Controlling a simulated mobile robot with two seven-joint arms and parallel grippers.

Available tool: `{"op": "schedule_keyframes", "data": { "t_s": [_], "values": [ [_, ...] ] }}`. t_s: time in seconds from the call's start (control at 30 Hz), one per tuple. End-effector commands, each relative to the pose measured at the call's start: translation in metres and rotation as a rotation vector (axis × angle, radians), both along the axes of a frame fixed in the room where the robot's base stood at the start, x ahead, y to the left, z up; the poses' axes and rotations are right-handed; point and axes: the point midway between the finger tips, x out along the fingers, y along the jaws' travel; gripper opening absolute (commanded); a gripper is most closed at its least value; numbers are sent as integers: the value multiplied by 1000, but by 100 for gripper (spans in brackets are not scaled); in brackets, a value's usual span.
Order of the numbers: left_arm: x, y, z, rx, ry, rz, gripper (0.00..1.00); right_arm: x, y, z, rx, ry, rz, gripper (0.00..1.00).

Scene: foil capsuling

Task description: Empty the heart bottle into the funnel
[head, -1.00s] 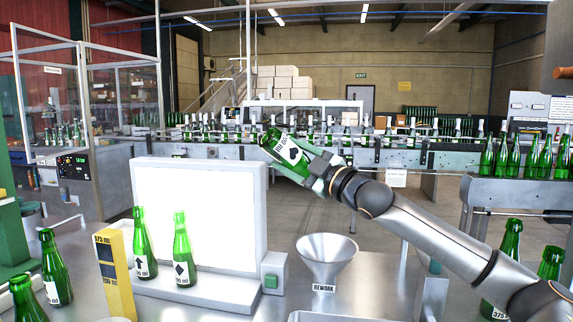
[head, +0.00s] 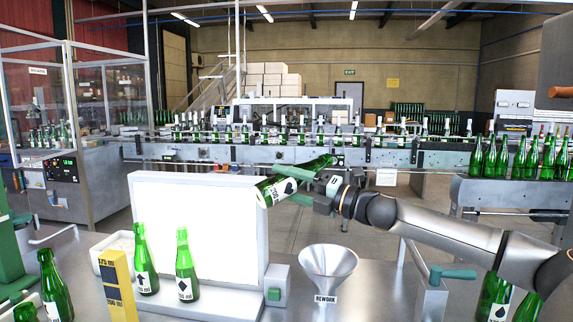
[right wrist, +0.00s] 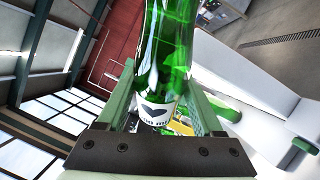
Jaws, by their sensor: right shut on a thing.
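My right gripper (head: 310,192) is shut on a green bottle (head: 268,192), above the bench and in front of the top right corner of the white lit panel. The bottle is tilted well over, narrow end up to the right and wide end low to the left. Its white label bears a black heart-like mark and a volume print. In the right wrist view the bottle (right wrist: 168,50) stands between both fingers. The metal funnel (head: 328,262), marked REWORK, stands on the bench below and to the right of the bottle, apart from it. My left gripper is not in view.
The lit panel (head: 200,215) has two green bottles (head: 185,262) before it, with a yellow volume gauge (head: 117,288) beside them. A grey box with a green button (head: 274,293) stands left of the funnel. More bottles stand at lower left and lower right.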

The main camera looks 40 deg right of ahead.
Motion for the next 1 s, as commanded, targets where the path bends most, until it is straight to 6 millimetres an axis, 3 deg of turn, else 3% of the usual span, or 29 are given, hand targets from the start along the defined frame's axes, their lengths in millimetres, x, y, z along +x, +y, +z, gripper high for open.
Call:
{"op": "schedule_keyframes", "data": {
  "t_s": [0.03,0.3,0.7,1.0],
  "values": [
    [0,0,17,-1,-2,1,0,0,-1,8,-82,-7,-1,0],
    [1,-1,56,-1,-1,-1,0,0,0,8,-573,-60,1,0],
    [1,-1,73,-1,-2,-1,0,0,0,3,-1123,-126,0,0],
    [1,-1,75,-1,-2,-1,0,0,0,1,-1242,-139,-3,0]
  ]
}}
